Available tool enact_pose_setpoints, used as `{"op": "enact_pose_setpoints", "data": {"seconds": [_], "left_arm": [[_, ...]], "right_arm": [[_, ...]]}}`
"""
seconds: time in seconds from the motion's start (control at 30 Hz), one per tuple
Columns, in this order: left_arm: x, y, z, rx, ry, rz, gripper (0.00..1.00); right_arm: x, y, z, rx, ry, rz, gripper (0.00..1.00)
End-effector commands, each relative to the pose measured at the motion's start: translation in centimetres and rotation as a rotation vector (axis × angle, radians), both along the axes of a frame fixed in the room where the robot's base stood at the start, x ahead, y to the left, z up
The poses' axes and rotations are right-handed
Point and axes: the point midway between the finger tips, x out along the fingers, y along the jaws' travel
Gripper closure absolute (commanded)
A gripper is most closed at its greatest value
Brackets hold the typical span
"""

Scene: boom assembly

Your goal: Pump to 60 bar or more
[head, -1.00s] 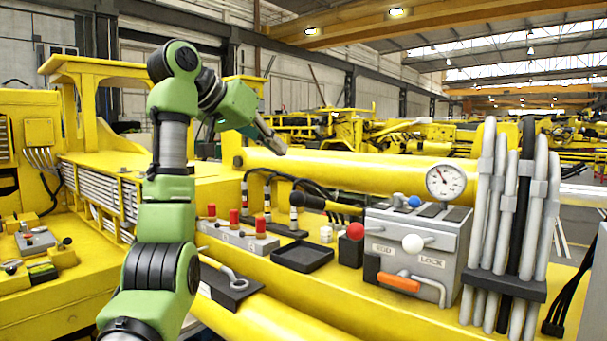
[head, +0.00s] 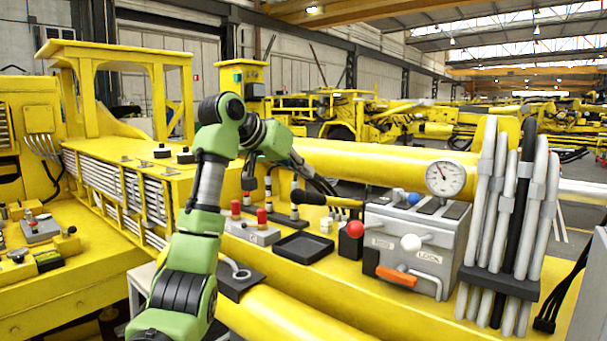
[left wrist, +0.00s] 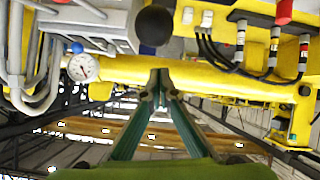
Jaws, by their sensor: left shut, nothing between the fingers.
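The pressure gauge (head: 445,178) has a white round dial on top of the grey pump block (head: 385,225). Its needle points to the upper left, but the numbers are too small to read. It also shows, turned over, in the left wrist view (left wrist: 83,67). A lever with a black grip (head: 308,198) lies across at the block's left side. A black rounded end (left wrist: 155,25) is close in the left wrist view. My left gripper (left wrist: 158,84) is shut and empty, apart from that end. My right gripper is out of view.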

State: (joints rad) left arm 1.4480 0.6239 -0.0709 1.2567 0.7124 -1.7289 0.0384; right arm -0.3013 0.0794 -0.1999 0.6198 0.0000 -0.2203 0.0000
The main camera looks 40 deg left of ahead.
Motion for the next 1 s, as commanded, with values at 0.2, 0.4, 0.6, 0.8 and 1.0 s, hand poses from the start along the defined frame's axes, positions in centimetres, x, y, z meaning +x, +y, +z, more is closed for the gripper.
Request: {"op": "enact_pose_setpoints", "data": {"seconds": [0.2,0.4,0.6,0.8,1.0], "left_arm": [[-0.7,-0.3,-1.9,0.001,0.001,0.001,1.0],[-0.9,-0.4,-2.6,0.0,0.001,0.001,1.0],[-1.0,-0.4,-2.6,-0.001,0.001,0.0,1.0],[-1.0,-0.4,-2.7,-0.001,-0.002,0.001,1.0],[-1.2,-0.4,-3.6,-0.003,-0.034,0.001,1.0]], "right_arm": [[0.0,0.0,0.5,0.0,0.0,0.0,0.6],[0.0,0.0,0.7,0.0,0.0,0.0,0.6],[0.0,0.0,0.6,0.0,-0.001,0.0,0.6],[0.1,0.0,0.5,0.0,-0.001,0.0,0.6],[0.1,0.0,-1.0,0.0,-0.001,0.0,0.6]]}}
